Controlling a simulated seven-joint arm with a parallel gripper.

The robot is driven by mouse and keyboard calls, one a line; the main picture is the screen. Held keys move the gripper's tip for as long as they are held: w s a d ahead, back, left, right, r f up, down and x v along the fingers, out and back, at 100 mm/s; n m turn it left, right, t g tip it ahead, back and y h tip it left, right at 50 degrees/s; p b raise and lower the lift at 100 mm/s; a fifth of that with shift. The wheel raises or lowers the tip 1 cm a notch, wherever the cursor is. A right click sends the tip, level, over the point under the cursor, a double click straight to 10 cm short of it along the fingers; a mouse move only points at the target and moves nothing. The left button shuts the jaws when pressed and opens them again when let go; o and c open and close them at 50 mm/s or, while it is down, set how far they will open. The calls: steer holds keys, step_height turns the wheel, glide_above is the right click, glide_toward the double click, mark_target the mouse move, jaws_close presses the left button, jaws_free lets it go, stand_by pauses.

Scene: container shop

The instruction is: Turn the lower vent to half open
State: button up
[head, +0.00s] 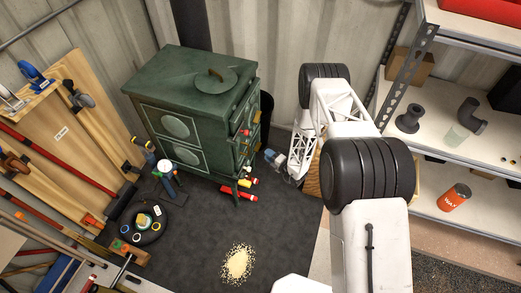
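The dark green stove (160,80) stands at the back, left of my arm. Its left face carries two pale round discs, an upper one (176,126) and a lower one (182,160). Its right face is seen at a steep angle and has small red and yellow-tipped fittings (246,133). I cannot tell for sure which part is the lower vent or how far open it is. My gripper (270,158) is small in view, low beside the stove's right face and a little apart from it. Its fingers are too small to read.
Several red and yellow pieces (238,192) lie by the stove's foot. Pale grains (238,262) are spilled on the dark mat. A tool board (60,140) leans at the left. A metal shelf (450,195) with pipe fittings and an orange can (454,197) stands at the right.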

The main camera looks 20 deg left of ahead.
mark_target(257, 147)
steer(key=shift+x, duration=3)
jaws_close()
